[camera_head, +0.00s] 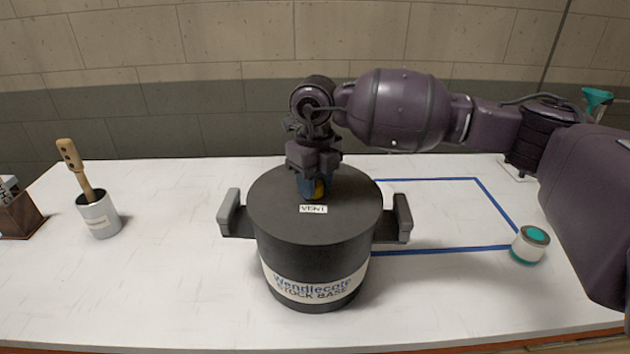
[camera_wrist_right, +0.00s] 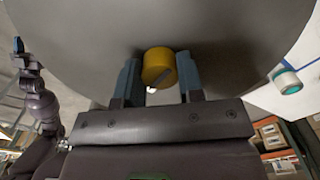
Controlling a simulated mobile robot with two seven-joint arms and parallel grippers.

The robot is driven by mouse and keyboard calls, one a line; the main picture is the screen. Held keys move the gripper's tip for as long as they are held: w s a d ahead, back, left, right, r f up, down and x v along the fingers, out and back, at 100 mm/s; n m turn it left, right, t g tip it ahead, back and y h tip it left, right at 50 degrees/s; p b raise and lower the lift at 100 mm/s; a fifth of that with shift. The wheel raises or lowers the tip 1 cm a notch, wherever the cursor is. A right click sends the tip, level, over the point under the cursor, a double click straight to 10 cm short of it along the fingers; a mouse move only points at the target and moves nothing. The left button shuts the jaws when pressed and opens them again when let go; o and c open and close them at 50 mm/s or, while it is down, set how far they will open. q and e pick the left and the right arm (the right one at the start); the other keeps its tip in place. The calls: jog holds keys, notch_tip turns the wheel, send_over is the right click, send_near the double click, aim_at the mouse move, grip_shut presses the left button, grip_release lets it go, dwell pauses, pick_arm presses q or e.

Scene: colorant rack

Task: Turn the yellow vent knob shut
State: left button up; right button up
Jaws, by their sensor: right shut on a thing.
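The yellow vent knob (camera_head: 320,188) sits on the dark lid of the round stock pot (camera_head: 290,222), behind a small "VENT" label (camera_head: 313,209). My right gripper (camera_head: 312,187) reaches down from above with its blue fingers around the knob and hides most of it in the head view. In the right wrist view the yellow knob (camera_wrist_right: 159,64), with a grey mark on its face, lies between the fingers of the right gripper (camera_wrist_right: 160,84), shut on it. My left gripper (camera_wrist_right: 18,46) seems to show small at the left edge there; its jaw state is unclear.
The pot has a handle (camera_head: 402,218) on each side. A grey pot with a wooden-handled tool (camera_head: 99,215) stands left, near a wooden box (camera_head: 20,216). The white table is otherwise mostly clear.

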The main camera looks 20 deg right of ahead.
pick_arm(q)
jog(key=shift+w, duration=0.1)
pick_arm(e)
jog(key=shift+r, duration=0.1)
pick_arm(q)
jog(key=shift+w+r, duration=0.15)
pick_arm(e)
jog(key=o, duration=0.9)
pick_arm(q)
jog(key=shift+s+f, duration=0.25)
jog(key=shift+f, duration=0.15)
pick_arm(e)
notch_tip(320, 180, up, 11)
jog(key=shift+f, duration=0.1)
pick_arm(q)
jog(key=shift+w+r, duration=0.1)
jog(key=shift+w, duration=0.1)
